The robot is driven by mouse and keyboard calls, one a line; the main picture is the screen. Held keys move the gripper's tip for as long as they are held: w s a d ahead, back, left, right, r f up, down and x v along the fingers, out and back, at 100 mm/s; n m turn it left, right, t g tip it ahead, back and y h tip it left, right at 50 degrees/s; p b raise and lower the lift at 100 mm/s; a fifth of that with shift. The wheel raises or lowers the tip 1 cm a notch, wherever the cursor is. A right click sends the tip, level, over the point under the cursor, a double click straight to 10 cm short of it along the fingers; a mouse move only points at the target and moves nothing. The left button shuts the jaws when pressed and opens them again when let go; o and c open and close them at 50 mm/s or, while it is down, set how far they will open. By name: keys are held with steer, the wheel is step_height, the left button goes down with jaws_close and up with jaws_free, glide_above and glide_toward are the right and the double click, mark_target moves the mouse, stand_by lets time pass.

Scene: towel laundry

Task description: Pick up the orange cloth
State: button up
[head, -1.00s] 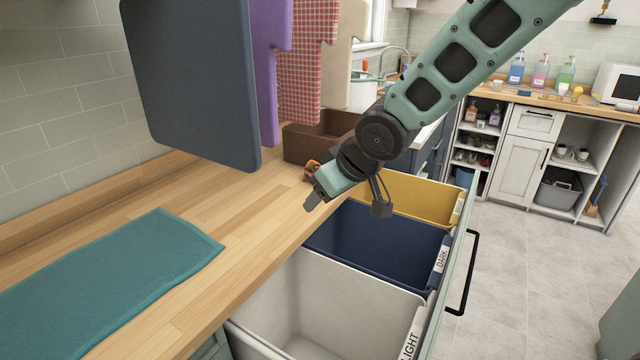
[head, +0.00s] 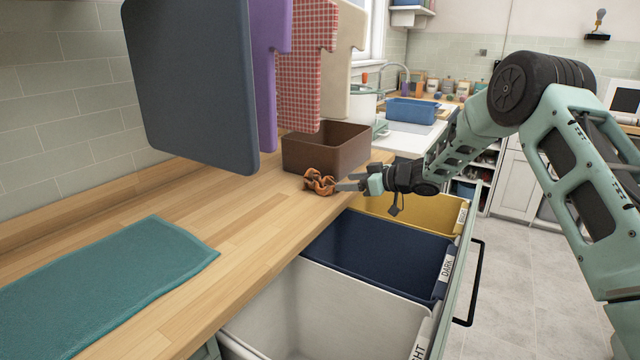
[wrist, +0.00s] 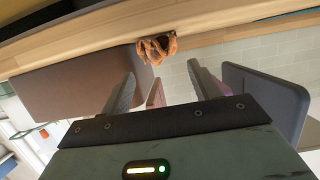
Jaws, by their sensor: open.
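The orange cloth (head: 319,182) lies crumpled on the wooden counter, just in front of the brown box. It also shows in the wrist view (wrist: 157,48), ahead of the fingers and roughly between their lines. My gripper (head: 347,183) is level and points left at the cloth from the counter's front edge. Its fingers are apart with nothing between them in the wrist view (wrist: 160,80). In the head view the fingertips are close to the cloth's right side; I cannot tell whether they touch it.
The brown box (head: 325,160) stands behind the cloth. An open drawer holds white (head: 340,305), dark blue (head: 375,250) and yellow (head: 415,211) bins below my gripper. A teal towel (head: 110,285) lies on the near counter. Garments (head: 305,80) and a dark panel (head: 190,85) hang above.

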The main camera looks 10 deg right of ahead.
mark_target(320, 183)
steer(key=p+x, duration=0.1)
steer(key=x, duration=0.9)
steer(key=shift+w+a+f+p, duration=0.2)
steer(key=shift+p, duration=0.15)
steer(key=c, duration=0.6)
